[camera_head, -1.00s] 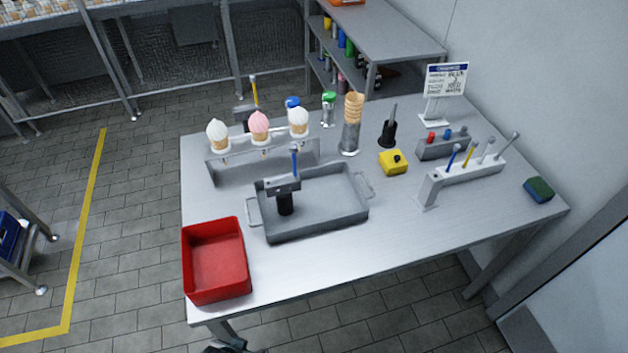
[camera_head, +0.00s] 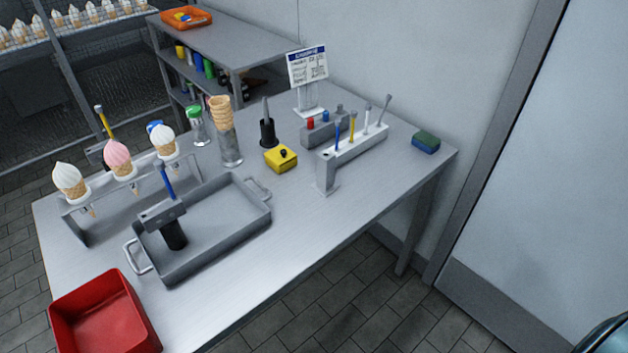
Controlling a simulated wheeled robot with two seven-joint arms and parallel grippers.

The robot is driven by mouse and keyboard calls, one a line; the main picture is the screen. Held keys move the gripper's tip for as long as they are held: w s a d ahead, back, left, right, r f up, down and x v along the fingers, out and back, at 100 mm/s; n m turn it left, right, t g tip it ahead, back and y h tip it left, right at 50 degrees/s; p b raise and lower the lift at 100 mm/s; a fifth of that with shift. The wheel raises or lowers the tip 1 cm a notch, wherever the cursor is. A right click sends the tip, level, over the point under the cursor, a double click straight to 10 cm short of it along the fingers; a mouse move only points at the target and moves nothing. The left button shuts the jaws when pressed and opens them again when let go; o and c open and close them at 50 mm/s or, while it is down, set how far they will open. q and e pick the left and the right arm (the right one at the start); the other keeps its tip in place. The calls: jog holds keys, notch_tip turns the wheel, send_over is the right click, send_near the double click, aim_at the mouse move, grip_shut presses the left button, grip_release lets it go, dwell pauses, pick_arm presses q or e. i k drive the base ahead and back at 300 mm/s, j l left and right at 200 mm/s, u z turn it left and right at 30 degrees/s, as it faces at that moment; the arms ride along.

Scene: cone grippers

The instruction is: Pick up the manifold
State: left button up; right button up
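No part is marked as the manifold, and I cannot tell for sure which one it is. A grey block with red and blue knobs (camera_head: 325,130) stands at the back of the steel table. A grey block tool with a black cylinder and blue rod (camera_head: 170,222) stands in the grey metal tray (camera_head: 228,238). A similar grey part with a yellow rod (camera_head: 101,122) is partly hidden behind the cone holder. Neither of my grippers is in view.
A cone holder (camera_head: 75,226) carries three ice-cream cones. A red bin (camera_head: 105,315) is at front left. A rod rack (camera_head: 327,175), yellow box (camera_head: 281,158), stacked cones (camera_head: 221,112), sign (camera_head: 308,67) and sponge (camera_head: 426,141) share the steel table (camera_head: 330,235). Its front right is clear.

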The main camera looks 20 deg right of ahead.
aim_at(324, 184)
jog(key=i+l, duration=0.1)
jog(key=l, duration=0.7)
jog(key=i+l+u, duration=0.15)
jog(key=l, duration=1.45)
jog(key=i+u, duration=0.05)
